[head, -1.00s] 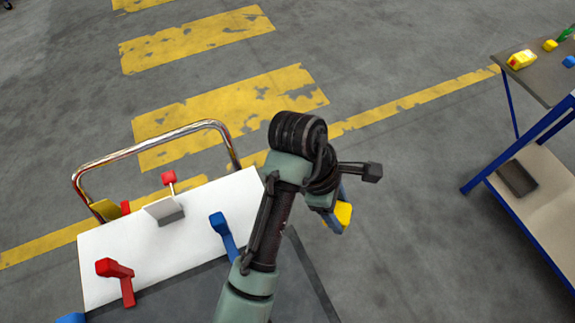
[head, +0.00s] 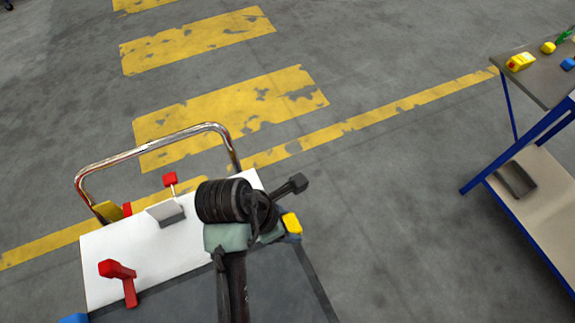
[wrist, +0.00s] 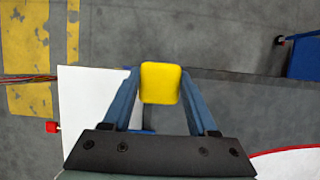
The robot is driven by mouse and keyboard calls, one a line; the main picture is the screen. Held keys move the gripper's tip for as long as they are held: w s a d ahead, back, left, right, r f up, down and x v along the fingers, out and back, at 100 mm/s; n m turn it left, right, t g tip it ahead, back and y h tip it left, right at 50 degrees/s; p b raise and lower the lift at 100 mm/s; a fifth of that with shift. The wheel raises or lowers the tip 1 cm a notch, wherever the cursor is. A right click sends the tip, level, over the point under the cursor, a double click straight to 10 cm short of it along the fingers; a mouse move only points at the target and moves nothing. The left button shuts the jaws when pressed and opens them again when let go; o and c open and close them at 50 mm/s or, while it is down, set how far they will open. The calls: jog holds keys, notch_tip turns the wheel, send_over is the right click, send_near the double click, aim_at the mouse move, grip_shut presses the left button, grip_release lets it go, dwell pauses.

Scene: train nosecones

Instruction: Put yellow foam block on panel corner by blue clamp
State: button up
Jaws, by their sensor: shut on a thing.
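The yellow foam block (head: 292,222) is held between the blue fingers of my gripper (head: 290,233), to the right of the white panel. In the wrist view the block (wrist: 160,83) sits between the fingertips of my gripper (wrist: 160,76), which is shut on it. The white panel (head: 120,250) lies on a trolley; it also shows at the left of the wrist view (wrist: 88,105). My arm covers the panel's right part and the blue clamp there in the head view. Another blue piece (head: 75,318) shows partly at the panel's front left.
A red clamp (head: 121,275) and a grey-white block (head: 167,213) with a red-topped piece (head: 170,180) stand on the panel. The trolley's chrome handle (head: 155,140) rises behind. A table (head: 540,70) with coloured items is at right. Bare floor lies between.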

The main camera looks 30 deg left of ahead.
jog(key=shift+f, duration=3.45)
jog(key=shift+f, duration=0.15)
jog(key=o, duration=1.3)
